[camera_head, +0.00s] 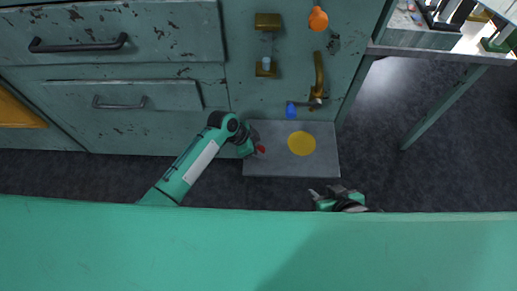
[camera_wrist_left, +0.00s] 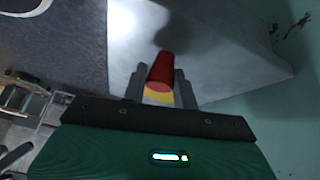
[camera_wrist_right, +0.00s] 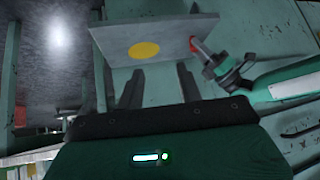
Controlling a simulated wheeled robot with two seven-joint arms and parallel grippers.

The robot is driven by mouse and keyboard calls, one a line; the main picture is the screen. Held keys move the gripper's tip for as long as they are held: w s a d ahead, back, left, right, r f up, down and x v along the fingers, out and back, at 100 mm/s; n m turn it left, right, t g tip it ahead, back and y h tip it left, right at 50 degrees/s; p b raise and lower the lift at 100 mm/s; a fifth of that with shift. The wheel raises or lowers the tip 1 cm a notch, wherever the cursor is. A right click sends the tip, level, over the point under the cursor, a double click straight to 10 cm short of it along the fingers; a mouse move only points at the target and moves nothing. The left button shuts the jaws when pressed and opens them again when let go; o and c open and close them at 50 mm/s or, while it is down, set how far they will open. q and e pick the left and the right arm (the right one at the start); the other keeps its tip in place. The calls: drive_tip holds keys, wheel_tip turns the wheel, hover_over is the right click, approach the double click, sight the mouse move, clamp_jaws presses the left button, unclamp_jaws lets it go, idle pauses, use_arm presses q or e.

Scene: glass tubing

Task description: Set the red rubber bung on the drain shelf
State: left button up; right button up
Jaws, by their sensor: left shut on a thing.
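The red rubber bung (camera_head: 261,149) is held between the fingers of my left gripper (camera_head: 257,149), over the left part of the grey drain shelf (camera_head: 322,167). In the left wrist view the bung (camera_wrist_left: 161,70) sticks out past the two fingers, with the yellow disc (camera_wrist_left: 158,97) partly showing behind it. The right wrist view shows the bung (camera_wrist_right: 193,44) at the shelf's right end; I cannot tell whether it touches the shelf. The round yellow disc (camera_head: 301,143) on the shelf is empty. My right gripper (camera_wrist_right: 153,88) is open and empty, apart from the shelf.
A blue piece (camera_head: 291,110) and a brass tap (camera_head: 318,80) are on the green cabinet front behind the shelf. An orange piece (camera_head: 318,18) is higher up. A bench (camera_head: 420,40) with equipment stands at the right. Dark floor lies around the shelf.

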use_arm(q)
drive_tip(key=shift+f, duration=0.15)
drive_tip(key=o, duration=0.9)
drive_tip(key=shift+o, duration=0.2)
use_arm(e)
drive_tip(key=shift+a, duration=0.1)
use_arm(q)
drive_tip(key=shift+r, duration=0.25)
drive_tip(key=p+v, duration=0.2)
drive_tip(key=v, duration=1)
drive_tip(key=s+a+n+t+y, duration=0.15)
drive_tip(key=s+n, duration=0.45)
drive_tip(key=s, duration=0.6)
drive_tip(key=s+a+r+n+t+y, duration=0.1)
drive_tip(key=s+a+r+n+y, duration=0.1)
drive_tip(key=s+a, duration=0.3)
drive_tip(key=s+a+r+n+t+y, duration=0.1)
drive_tip(key=s+a+r+n+y, duration=0.1)
drive_tip(key=s+a+n, duration=0.3)
drive_tip(key=shift+s+a+r+t, duration=0.35)
drive_tip(key=shift+s+a+r, duration=0.25)
drive_tip(key=shift+r, duration=0.15)
use_arm(e)
drive_tip(key=s+d+r+g+h, duration=0.1)
drive_tip(key=s+d+g+h, duration=0.1)
drive_tip(key=d, duration=0.3)
drive_tip(key=shift+s+r+m+g, duration=0.3)
drive_tip(key=shift+s+g, duration=0.4)
drive_tip(key=shift+s, duration=0.15)
